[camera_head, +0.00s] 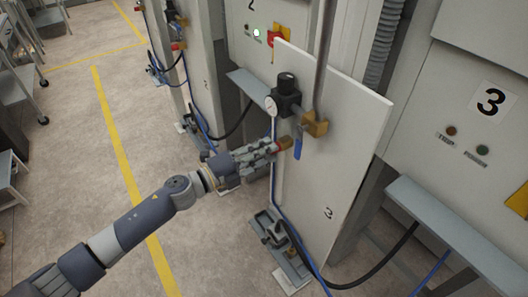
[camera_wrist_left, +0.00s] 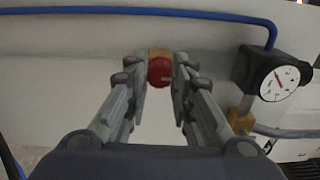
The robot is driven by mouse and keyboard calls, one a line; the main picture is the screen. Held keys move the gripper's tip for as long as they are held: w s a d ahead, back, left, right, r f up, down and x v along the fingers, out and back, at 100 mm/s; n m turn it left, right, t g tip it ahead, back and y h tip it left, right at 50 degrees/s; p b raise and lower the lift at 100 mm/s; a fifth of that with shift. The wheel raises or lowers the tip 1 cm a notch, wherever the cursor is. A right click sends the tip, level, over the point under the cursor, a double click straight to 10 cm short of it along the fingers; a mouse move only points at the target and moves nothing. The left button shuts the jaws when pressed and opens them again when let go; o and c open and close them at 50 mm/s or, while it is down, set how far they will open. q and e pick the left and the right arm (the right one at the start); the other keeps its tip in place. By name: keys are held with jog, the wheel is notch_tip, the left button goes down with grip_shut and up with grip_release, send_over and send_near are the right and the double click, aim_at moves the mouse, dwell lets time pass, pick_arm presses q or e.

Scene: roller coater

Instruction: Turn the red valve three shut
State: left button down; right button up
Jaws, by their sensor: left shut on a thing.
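The red valve (camera_wrist_left: 160,71) is a small round red knob on a brass fitting. In the left wrist view it sits between the fingertips of my left gripper (camera_wrist_left: 160,80), which is shut on it. In the head view the red valve (camera_head: 285,143) shows just past the fingertips of my left gripper (camera_head: 276,151), on the panel (camera_head: 345,165) marked 3. The fingers partly cover it there. My right gripper is not in view.
A pressure gauge (camera_head: 271,105) on a black regulator (camera_head: 287,88) sits just above the valve. Grey shelves (camera_head: 455,240) stick out at right.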

pick_arm(q)
jog(key=c, duration=1.4)
grip_release()
jog(key=shift+o, duration=0.2)
jog(key=v, duration=1.2)
